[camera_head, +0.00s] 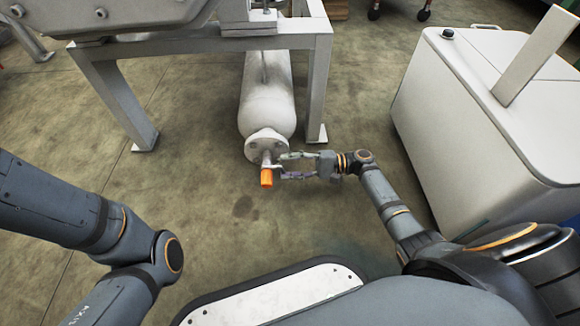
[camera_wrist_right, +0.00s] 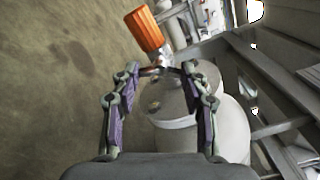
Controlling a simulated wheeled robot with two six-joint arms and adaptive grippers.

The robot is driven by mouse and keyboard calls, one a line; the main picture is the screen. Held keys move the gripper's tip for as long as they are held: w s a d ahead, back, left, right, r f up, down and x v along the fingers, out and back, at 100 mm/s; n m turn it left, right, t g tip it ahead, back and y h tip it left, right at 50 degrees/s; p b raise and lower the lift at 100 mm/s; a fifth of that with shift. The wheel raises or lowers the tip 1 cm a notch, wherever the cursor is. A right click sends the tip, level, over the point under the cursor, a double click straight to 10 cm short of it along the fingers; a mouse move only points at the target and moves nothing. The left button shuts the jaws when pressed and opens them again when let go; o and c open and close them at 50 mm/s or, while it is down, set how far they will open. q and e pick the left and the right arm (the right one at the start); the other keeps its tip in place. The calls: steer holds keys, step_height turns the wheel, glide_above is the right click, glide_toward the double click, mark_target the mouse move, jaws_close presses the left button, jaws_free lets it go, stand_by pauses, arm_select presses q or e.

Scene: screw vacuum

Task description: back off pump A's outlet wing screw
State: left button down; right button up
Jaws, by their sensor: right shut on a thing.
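A pale cylindrical pump body (camera_head: 266,95) lies under the grey frame, with a round flange (camera_head: 266,143) at its near end. A short metal stem with an orange end piece (camera_head: 267,177) sticks out from the flange. My right gripper (camera_head: 280,166) reaches in from the right, its two fingers at the stem just behind the orange piece. In the right wrist view the orange piece (camera_wrist_right: 145,30) stands beyond the fingertips, and the gripper (camera_wrist_right: 161,68) is shut on the small metal wing screw (camera_wrist_right: 158,69) at its base. The wing's exact shape is too small to tell. My left gripper is out of view.
The grey frame's legs (camera_head: 316,90) stand on either side of the pump body. A large white cabinet (camera_head: 480,125) stands to the right of my right arm. Open concrete floor (camera_head: 205,195) lies left of the screw and in front of it.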

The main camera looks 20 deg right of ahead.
steer(key=n+b, duration=0.1)
steer(key=n, duration=0.5)
steer(key=shift+b, duration=0.3)
steer(key=shift+n, duration=0.3)
steer(key=o, duration=1.2)
steer(key=shift+a, duration=0.1)
steer(key=shift+c, duration=0.2)
steer(key=v, duration=1.2)
